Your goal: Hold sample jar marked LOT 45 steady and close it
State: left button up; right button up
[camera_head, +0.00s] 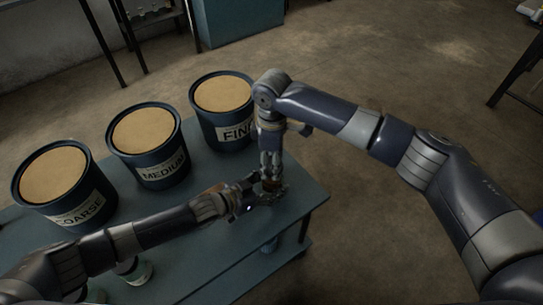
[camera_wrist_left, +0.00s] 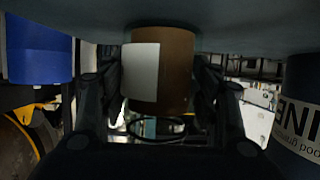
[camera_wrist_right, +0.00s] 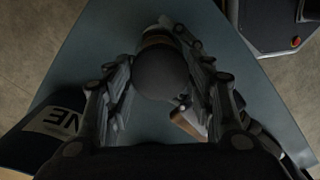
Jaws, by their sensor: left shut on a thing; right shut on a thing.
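The sample jar (camera_wrist_left: 176,70) is brown with a blank-looking white label; I cannot read a lot mark on it. It stands on the blue-grey table (camera_head: 230,265) near its right end. My left gripper (camera_wrist_left: 160,95) is shut around the jar's sides, low over the table; in the head view it (camera_head: 262,194) comes in from the left. My right gripper (camera_head: 271,170) points down from above the jar. In the right wrist view its fingers are shut on a dark round lid (camera_wrist_right: 162,74), over the jar. Whether the lid is seated or turned is hidden.
Three dark tins with tan tops, marked COARSE (camera_head: 55,178), MEDIUM (camera_head: 146,135) and FINE (camera_head: 222,100), stand along the table's far side. Pale-bottomed containers (camera_head: 136,273) show partly under my left arm.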

aim_at(272, 183)
dwell(0.5)
jog(key=shift+f, duration=0.85)
jog(key=shift+f, duration=0.55)
